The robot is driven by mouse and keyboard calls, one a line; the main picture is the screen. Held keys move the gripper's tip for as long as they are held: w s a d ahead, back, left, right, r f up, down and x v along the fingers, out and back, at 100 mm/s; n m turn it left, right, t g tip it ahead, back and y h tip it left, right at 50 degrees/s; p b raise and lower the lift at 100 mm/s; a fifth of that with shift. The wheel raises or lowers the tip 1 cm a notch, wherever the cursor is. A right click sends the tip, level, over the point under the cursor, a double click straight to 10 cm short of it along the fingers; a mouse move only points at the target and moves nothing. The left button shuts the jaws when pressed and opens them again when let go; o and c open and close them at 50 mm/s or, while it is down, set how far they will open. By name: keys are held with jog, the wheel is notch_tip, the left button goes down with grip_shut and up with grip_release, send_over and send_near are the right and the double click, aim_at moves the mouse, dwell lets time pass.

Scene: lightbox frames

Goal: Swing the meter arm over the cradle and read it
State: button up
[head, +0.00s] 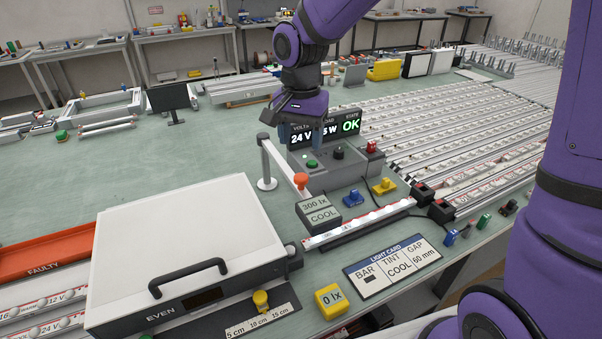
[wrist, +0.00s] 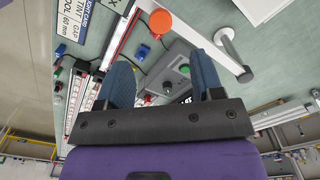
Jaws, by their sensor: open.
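The meter arm (head: 279,160) is a pale bar running from an upright post (head: 267,183) to an orange knob (head: 300,180). Its meter head (head: 319,212) reads 300 lx, COOL and sits at the left end of the cradle (head: 352,232), which holds a white light bar (head: 365,219). My gripper (head: 300,140) is open and empty above the power supply, behind the knob and apart from it. In the wrist view, the knob (wrist: 161,22) lies beyond my open fingertips (wrist: 164,65), and the post (wrist: 245,75) is to the right.
The power supply (head: 325,175) shows 24 V and a green OK; its load figure is partly hidden. A light card (head: 392,267) lists BAR, TINT COOL, GAP 60 mm. A yellow block (head: 331,301) reads 0 lx. A large white-lidded box (head: 185,245) stands left.

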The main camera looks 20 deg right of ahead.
aim_at(301, 176)
notch_tip(301, 176, down, 10)
jog(key=shift+r, duration=0.15)
jog(key=shift+c, duration=0.2)
grip_shut()
